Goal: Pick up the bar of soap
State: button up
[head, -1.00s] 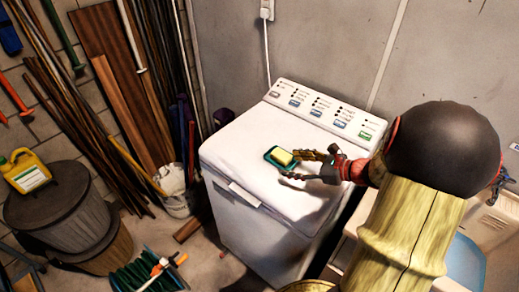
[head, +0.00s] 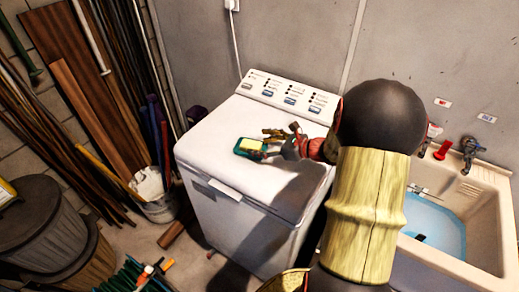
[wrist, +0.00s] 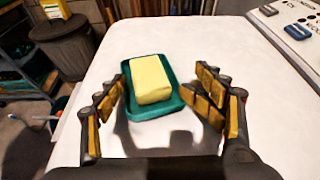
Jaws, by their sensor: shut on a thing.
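The bar of soap (head: 251,145) is a pale yellow block. It lies in a teal-green soap dish (head: 239,150) on top of the white washing machine. In the wrist view the soap (wrist: 152,80) sits flat in the dish (wrist: 150,112), with green rim showing around it. My gripper (wrist: 162,85) has one finger on each side of the dish, around its near part. The fingers appear to close on the dish's side edges, with the soap between them and apart from both. In the head view my gripper (head: 266,145) reaches in from the right.
The washing machine's lid (head: 230,125) is otherwise clear. Its control panel (head: 290,92) rises at the back. A sink (head: 480,262) with bluish water stands to the right. A white bucket (head: 155,195), leaning planks and dark bins stand to the left.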

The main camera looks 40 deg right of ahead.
jog(key=shift+o, duration=1.3)
jog(key=shift+s+a+f, duration=0.3)
jog(key=shift+a+f, duration=0.15)
jog(key=shift+f, duration=0.35)
jog(key=c, duration=1.5)
jog(key=shift+c, duration=0.6)
grip_shut()
jog(key=shift+r+p, duration=0.3)
jog(key=shift+r, duration=0.1)
notch_tip(320, 180, up, 3)
jog(key=shift+w+d+f+p, duration=0.15)
jog(key=shift+p, duration=0.55)
jog(key=s+a+r+p, duration=0.2)
jog(key=s+r+p, duration=0.3)
jog(key=s+r, duration=0.5)
jog(key=shift+s+r, duration=0.2)
jog(key=shift+s, duration=1.6)
